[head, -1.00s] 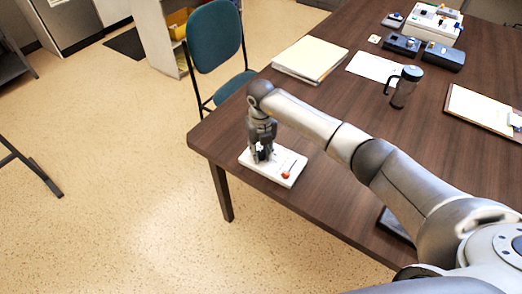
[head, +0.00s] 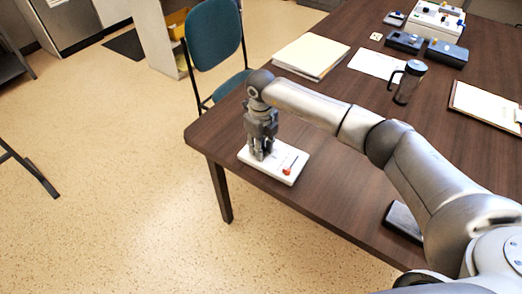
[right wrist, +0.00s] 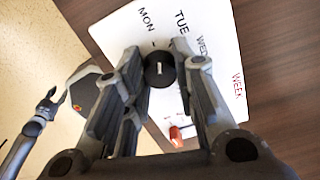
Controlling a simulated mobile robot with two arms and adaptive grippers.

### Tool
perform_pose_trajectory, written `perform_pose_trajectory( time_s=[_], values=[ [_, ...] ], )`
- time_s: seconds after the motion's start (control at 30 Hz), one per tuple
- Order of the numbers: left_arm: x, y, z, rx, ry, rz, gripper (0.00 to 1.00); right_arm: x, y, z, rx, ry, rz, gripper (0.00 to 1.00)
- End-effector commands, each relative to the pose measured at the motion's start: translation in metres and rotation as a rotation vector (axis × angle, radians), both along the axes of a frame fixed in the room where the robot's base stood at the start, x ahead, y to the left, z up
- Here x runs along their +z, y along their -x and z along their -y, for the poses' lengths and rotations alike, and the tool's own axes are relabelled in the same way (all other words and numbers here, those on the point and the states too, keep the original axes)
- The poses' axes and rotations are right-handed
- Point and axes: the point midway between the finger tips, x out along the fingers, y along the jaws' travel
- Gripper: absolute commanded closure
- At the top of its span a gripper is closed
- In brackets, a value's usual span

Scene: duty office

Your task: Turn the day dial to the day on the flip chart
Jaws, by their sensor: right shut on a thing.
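The day dial is a black round knob (right wrist: 159,72) with a short white mark, on a white panel (head: 293,172) at the table's near left corner. In the right wrist view the panel (right wrist: 218,60) shows MON, TUE, WED and WEEK around the knob. The mark's exact pointing is hard to tell. My right gripper (head: 260,157) points down over the panel, its fingers (right wrist: 158,58) shut on the knob from both sides. A small grey gripper, apparently my left (right wrist: 47,105), shows at the left of the wrist view, its jaws unclear. I see no flip chart.
A red-tipped part (head: 287,171) stands on the panel near the dial. A paper stack (head: 311,54), a dark mug (head: 408,82), a clipboard (head: 485,104) and dark boxes (head: 445,52) lie farther back on the table (head: 335,120). A teal chair (head: 214,42) stands beyond the left edge.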

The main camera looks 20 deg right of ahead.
Motion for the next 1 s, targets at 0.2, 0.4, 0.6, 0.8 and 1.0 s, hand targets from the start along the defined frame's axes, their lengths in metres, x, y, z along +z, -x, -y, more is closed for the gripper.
perform_pose_trajectory(
  time_s=[0.2,0.4,0.6,0.8,1.0],
  values=[
    [-0.016,0.0,0.0,0.0,0.0,0.0,0.6,-0.002,-0.001,0.0,0.136,0.001,0.003,0.98],
    [-0.021,0.0,0.0,0.0,0.0,0.0,0.6,-0.001,-0.001,0.0,0.213,0.001,0.003,0.98],
    [-0.023,0.0,0.0,0.0,0.0,0.0,0.6,0.0,0.0,0.0,0.246,-0.001,0.002,0.98],
    [-0.023,0.0,0.0,0.0,0.0,0.0,0.6,0.001,0.0,0.0,0.251,-0.001,0.002,0.98],
    [-0.023,0.0,0.0,0.0,0.0,0.0,0.6,0.001,0.0,0.0,0.251,0.0,0.002,0.73]
  ],
)
